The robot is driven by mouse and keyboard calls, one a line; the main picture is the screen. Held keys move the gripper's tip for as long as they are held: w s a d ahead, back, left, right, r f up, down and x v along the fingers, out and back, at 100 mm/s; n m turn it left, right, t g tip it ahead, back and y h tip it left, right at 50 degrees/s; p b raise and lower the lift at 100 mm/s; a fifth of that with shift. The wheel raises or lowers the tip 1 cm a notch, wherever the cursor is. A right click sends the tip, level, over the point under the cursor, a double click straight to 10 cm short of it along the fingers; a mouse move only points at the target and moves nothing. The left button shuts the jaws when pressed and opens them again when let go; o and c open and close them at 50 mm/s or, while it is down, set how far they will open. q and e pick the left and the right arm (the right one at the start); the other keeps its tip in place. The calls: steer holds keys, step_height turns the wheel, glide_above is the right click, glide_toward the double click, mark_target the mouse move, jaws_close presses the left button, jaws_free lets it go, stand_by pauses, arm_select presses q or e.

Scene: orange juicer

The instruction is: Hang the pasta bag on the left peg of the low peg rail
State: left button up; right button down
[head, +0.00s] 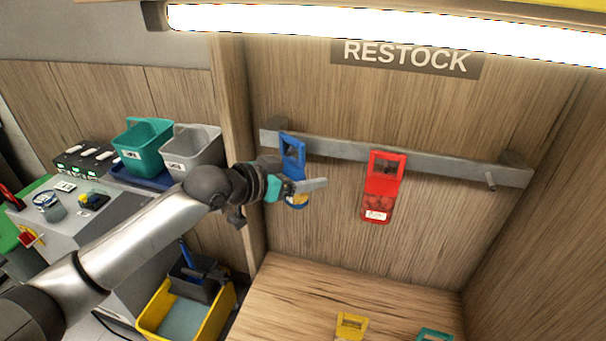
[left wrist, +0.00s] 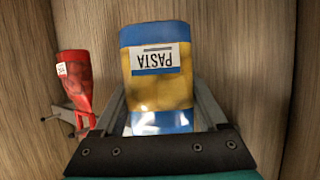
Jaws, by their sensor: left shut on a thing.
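The pasta bag (head: 293,152) has a blue header with a hole and yellow contents. It is upright in front of the left end of the grey peg rail (head: 430,163). In the left wrist view the pasta bag (left wrist: 160,85) sits between both fingers, its PASTA label upside down. My left gripper (head: 308,187) is shut on the bag and covers its middle in the head view. The left peg is hidden behind the bag, so I cannot tell whether the peg passes through the header hole. My right gripper is not in view.
A red bag (head: 380,188) hangs at the middle of the rail. The right peg (head: 490,181) is bare. Yellow (head: 351,325) and teal (head: 434,335) headers show on the wooden surface (head: 290,290) below. Teal (head: 143,148) and grey (head: 191,150) bins stand at left.

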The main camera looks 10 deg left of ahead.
arm_select(q)
steer(key=shift+a+f, duration=0.1)
steer(key=o, duration=1)
steer(key=shift+w, duration=0.1)
steer(key=shift+o, duration=1.4)
steer(key=shift+w, duration=0.15)
steer(key=shift+s, duration=0.2)
steer(key=shift+v, duration=7.5)
